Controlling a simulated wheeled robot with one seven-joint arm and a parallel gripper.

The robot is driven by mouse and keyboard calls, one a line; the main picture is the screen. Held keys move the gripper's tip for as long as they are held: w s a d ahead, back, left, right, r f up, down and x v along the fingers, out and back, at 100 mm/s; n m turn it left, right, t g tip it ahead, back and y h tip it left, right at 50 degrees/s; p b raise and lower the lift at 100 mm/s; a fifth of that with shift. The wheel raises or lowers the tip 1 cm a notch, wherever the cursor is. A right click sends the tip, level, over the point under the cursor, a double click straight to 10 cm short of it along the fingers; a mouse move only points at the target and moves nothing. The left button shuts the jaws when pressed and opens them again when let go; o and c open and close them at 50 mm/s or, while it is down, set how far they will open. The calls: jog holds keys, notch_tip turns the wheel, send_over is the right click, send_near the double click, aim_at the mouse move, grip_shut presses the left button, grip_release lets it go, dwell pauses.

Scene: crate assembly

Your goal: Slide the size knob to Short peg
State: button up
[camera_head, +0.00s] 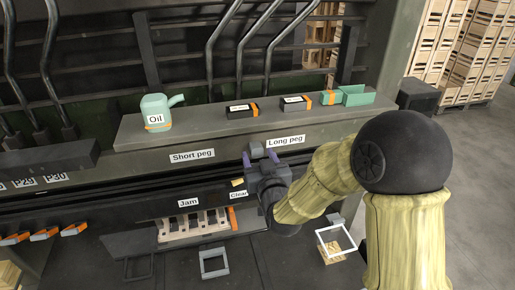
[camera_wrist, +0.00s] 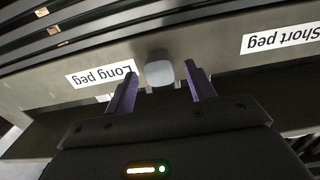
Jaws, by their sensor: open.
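The size knob is a grey rounded block that shows in the head view (camera_head: 256,147) and in the wrist view (camera_wrist: 159,73). It sits on the machine's front rail between the "Short peg" label (camera_head: 192,156) and the "Long peg" label (camera_head: 285,140), much closer to "Long peg". My gripper (camera_head: 259,155) is open, its purple fingers pointing at the rail. In the wrist view, which is upside down, my gripper (camera_wrist: 162,72) has one finger on each side of the knob, with gaps visible. Contact cannot be told.
A shelf (camera_head: 225,132) above the rail holds a green oil can (camera_head: 155,111), dark boxes with orange ends (camera_head: 241,111) and a green open box (camera_head: 346,96). Below are the "Jam" label (camera_head: 188,202) and "Clear" label (camera_head: 238,195). The rail front toward "Short peg" looks clear.

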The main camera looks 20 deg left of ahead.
jog(key=shift+x, duration=1)
jog(key=shift+d, duration=0.1)
grip_shut()
